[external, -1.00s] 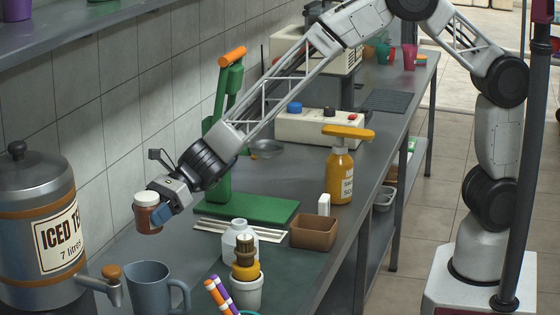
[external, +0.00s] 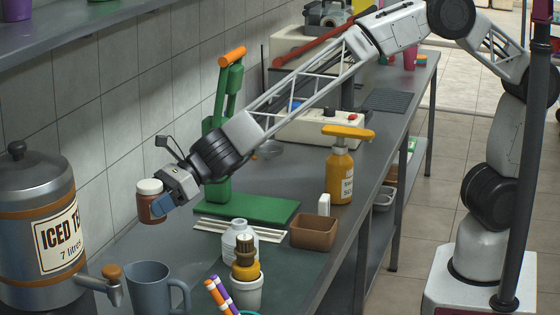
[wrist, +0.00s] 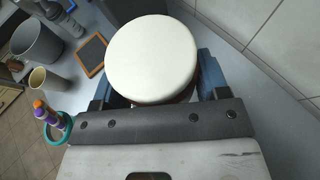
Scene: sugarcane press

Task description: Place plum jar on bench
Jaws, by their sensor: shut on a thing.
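The plum jar (external: 146,207) has a reddish-brown body and a white lid. In the external view my gripper (external: 161,204) is shut on the jar's body and holds it roughly upright, apart from the bench (external: 115,248), near the tiled wall. The grey bench top runs below it. In the wrist view the round white lid (wrist: 152,58) fills the middle, with blue fingers (wrist: 155,85) on both sides. The lid hides most of the jar's body there.
An iced tea urn (external: 35,225) stands left of the jar, with a blue-grey mug (external: 147,284) in front. A green press (external: 255,209) stands behind to the right. A white bottle (external: 240,240), a brown box (external: 314,232) and an orange-topped soap bottle (external: 340,175) stand further right.

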